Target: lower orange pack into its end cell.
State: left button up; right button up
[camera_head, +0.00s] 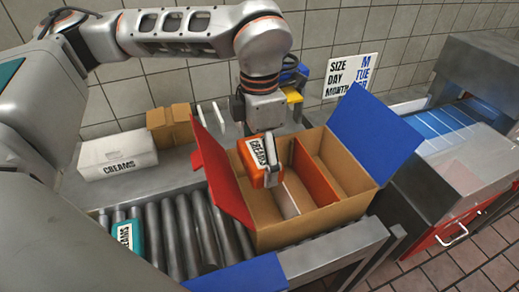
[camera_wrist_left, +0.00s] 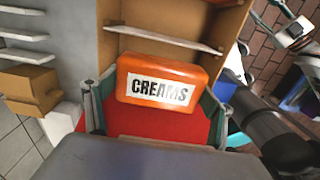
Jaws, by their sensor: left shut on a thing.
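The orange pack (camera_head: 255,163), labelled CREAMS, is in my left gripper (camera_head: 270,155), which is shut on it. The pack is tilted a little and sits at the mouth of the open carton (camera_head: 345,211), over its left end cell beside the red flap (camera_head: 220,172). In the left wrist view the pack (camera_wrist_left: 165,80) shows between the two fingers, with red behind and below it. Orange and cardboard dividers (camera_head: 309,179) split the carton. The pack's lower part and the floor of the end cell are partly hidden.
The carton stands on a roller conveyor (camera_head: 180,230) with its blue flap (camera_head: 370,130) raised on the right. A teal pack (camera_head: 127,236) lies on the rollers at left. A white CREAMS box (camera_head: 117,154) and small brown boxes (camera_head: 170,125) stand behind.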

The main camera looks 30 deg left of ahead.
pick_arm(q)
jog(key=shift+s+f, duration=0.1)
jog(key=shift+f, duration=0.35)
jog(key=shift+f+b, duration=0.4)
jog(key=shift+b, duration=0.05)
jog(key=shift+f+b, duration=2.55)
jog(key=shift+f, duration=1.95)
jog(key=o, duration=1.2)
jog(key=shift+c, duration=0.2)
jog(key=shift+r, duration=0.15)
